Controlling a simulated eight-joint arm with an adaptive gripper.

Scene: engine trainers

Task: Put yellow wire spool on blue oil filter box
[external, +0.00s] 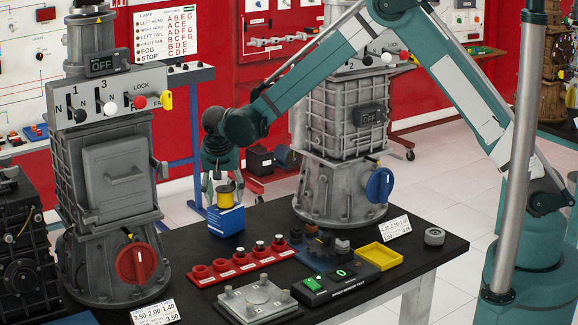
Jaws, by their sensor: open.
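The yellow wire spool (226,198) appears upright on top of the blue oil filter box (226,221), left of the middle of the black table. My gripper (223,187) points down just above the spool, with its fingers open around or beside the spool's upper part. The fingers are small in this view, so I cannot tell whether they touch the spool. The gripper hides part of the spool's top.
A large grey engine trainer (112,190) stands close on the left, another (340,150) on the right. In front lie a red socket strip (240,264), a grey plate (257,300), a green-and-black switch box (335,283) and a yellow tray (379,256).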

